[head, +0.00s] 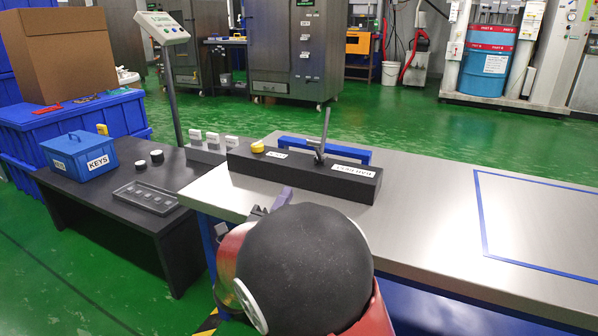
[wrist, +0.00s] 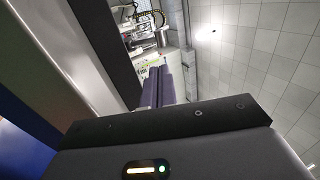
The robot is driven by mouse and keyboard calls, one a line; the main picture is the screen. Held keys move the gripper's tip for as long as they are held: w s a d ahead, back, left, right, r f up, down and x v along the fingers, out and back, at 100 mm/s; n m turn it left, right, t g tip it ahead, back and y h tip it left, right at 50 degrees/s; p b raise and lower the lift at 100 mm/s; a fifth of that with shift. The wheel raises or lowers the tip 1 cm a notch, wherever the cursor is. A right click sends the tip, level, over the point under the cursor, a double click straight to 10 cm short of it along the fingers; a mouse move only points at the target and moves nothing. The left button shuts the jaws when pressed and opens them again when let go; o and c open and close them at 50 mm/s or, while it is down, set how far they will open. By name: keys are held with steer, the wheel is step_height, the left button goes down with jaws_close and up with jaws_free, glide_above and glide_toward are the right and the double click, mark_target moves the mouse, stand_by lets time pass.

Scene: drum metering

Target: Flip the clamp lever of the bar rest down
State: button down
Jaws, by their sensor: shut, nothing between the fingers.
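The bar rest (head: 305,177) is a long black block with white labels on the steel table. Its grey clamp lever (head: 323,134) stands up, tilted slightly right, from a small grey mount on the block. My gripper (head: 284,197) is mostly hidden behind my dark round arm link, just in front of the bar rest and below the lever. Its purple fingers show together in the wrist view (wrist: 158,86), shut with nothing between them. They are apart from the lever. A dark block edge fills the upper left of the wrist view; I cannot tell surely what it is.
A yellow knob (head: 257,147) sits on the bar rest's left end. A blue frame (head: 352,153) stands behind it. The steel table (head: 430,200) is clear to the right, with a blue taped outline. A dark low table (head: 130,215) with a blue KEYS box (head: 80,152) is at left.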

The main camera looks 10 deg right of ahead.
glide_toward(326, 123)
steer(key=shift+p+v, duration=0.35)
steer(key=shift+v, duration=0.6)
steer(key=shift+r, duration=0.15)
steer(key=r+g+y+p, duration=0.1)
steer(key=p, duration=0.2)
steer(key=w+d+r+g+y+p, duration=0.1)
steer(key=r+g+p, duration=0.1)
steer(key=p, duration=0.1)
steer(key=w+d+r+g+y+p, duration=0.1)
steer(key=p, duration=0.2)
steer(key=shift+w+r, duration=0.25)
steer(key=p, duration=0.1)
steer(key=w+g+y+p, duration=0.1)
steer(key=p, duration=0.1)
steer(key=shift+d+r+g, duration=0.25)
steer(key=shift+d+g, duration=0.05)
steer(key=shift+d, duration=0.05)
steer(key=shift+p+x, duration=0.8)
steer(key=shift+r+x, duration=0.15)
steer(key=shift+x, duration=1)
steer(key=shift+r+x, duration=0.1)
steer(key=shift+x, duration=1)
steer(key=shift+w, duration=0.2)
